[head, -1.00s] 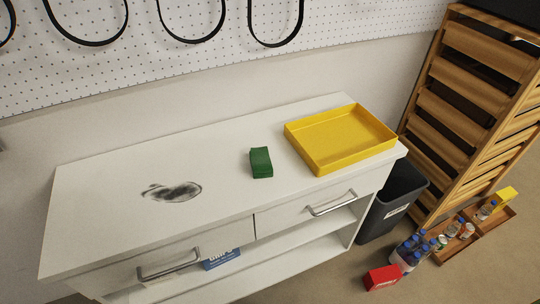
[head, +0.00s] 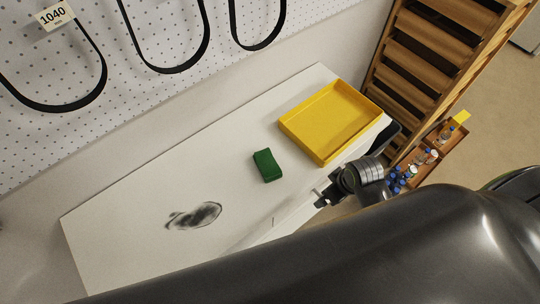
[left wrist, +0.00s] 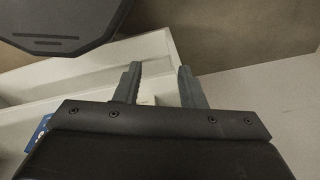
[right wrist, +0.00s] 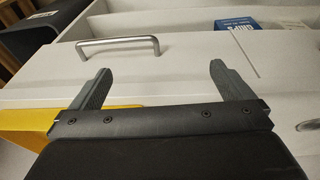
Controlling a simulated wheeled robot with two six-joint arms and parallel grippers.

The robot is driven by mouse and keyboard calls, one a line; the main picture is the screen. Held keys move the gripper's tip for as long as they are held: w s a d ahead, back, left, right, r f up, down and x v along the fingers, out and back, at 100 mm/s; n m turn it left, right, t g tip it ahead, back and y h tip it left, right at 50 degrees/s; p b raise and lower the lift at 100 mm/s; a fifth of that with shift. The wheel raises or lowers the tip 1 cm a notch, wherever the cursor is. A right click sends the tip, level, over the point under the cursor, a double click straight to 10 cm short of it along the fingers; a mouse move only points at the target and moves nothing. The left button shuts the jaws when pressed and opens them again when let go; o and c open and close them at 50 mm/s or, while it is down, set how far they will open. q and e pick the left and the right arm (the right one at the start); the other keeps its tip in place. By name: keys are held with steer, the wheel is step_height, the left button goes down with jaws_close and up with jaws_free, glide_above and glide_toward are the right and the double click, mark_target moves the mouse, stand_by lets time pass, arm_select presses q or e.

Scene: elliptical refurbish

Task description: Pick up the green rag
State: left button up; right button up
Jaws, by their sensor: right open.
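The green rag (head: 267,165) is a small folded block on the white cabinet top, left of the yellow tray (head: 330,120). It shows in neither wrist view. My right gripper (head: 322,196) is at the cabinet's front edge, to the right of the rag and apart from it. In the right wrist view its fingers (right wrist: 160,82) are wide apart with nothing between them. In the left wrist view my left gripper (left wrist: 160,85) has its fingers a smaller gap apart and empty, in front of the cabinet's shelves. I cannot make out the left gripper in the head view.
A dark smudge (head: 197,216) marks the cabinet top (head: 150,205). A drawer handle (right wrist: 118,46) and a blue box (right wrist: 238,25) show in the right wrist view. A wooden rack (head: 425,60) and bottles (head: 402,178) are to the right. My dark arm covers the lower head view.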

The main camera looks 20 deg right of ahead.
step_height(320, 180, up, 8)
steer(key=w+a+n+p, duration=0.2)
steer(key=n, duration=0.1)
steer(key=n+g+y, duration=0.3)
steer(key=n+y, duration=0.1)
steer(key=n, duration=0.8)
glide_toward(268, 161)
steer(key=b+x, duration=0.1)
steer(key=b, duration=0.2)
steer(key=b+x, duration=0.1)
steer(key=b, duration=0.2)
steer(key=b+x, duration=0.2)
steer(key=b, duration=0.1)
steer(key=shift+d+f, duration=0.2)
steer(key=shift+d, duration=0.15)
steer(key=shift+a+f, duration=0.35)
steer(key=x, duration=0.1)
steer(key=p+x, duration=0.1)
steer(key=x, duration=0.1)
steer(key=shift+s+a+f, duration=0.1)
steer(key=shift+a+f, duration=0.1)
steer(key=shift+a, duration=0.15)
arm_select(q)
steer(key=f, duration=0.3)
steer(key=w+f, duration=0.1)
steer(key=f, duration=0.1)
steer(key=shift+a, duration=0.4)
arm_select(e)
steer(key=shift+f, duration=0.35)
